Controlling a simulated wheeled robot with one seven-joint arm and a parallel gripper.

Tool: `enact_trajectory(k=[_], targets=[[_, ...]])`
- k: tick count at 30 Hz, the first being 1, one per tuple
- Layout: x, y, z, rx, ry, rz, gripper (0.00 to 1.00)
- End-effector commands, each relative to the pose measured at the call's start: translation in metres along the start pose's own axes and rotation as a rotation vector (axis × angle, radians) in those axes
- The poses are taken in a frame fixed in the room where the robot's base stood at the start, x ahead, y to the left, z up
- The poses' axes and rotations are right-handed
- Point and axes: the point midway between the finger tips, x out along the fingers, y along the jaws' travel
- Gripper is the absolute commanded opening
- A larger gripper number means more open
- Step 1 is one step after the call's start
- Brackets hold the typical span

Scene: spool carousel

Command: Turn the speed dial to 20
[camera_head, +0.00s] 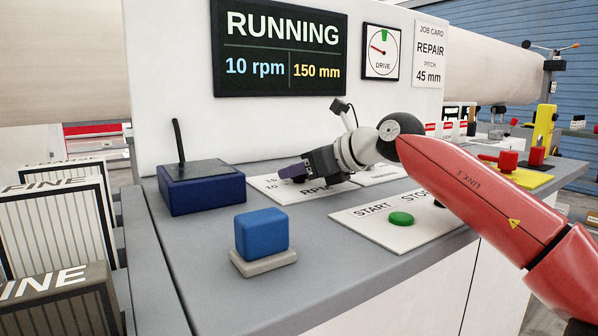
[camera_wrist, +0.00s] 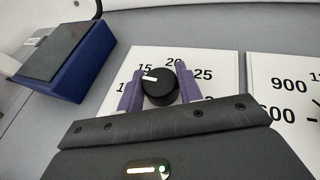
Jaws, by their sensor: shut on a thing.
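The speed dial (camera_wrist: 159,86) is a round black knob with a white pointer mark, on a white plate (camera_wrist: 219,62) marked 15, 20 and 25. Its mark points left, below the 15. My gripper (camera_wrist: 160,92) has its purple fingers on either side of the knob and is shut on it. In the head view, my gripper (camera_head: 295,171) is down at the RPM plate (camera_head: 268,184) and mostly hides the dial. The display (camera_head: 280,52) reads RUNNING, 10 rpm and 150 mm.
A dark blue box (camera_head: 202,192) with an antenna stands left of the dial. A blue block (camera_head: 262,233) on a pale base sits in front. A START/STOP plate with a green button (camera_head: 401,218) lies under my arm. A second numbered plate (camera_wrist: 290,85) is close on the right.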

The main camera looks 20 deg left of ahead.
Motion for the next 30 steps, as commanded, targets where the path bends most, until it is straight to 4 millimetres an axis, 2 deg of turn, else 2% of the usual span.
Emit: enact_trajectory(k=[30], targets=[[0.0001, 0.0035, 0.0059, 0.334, 0.0, -0.827, 0.13]])
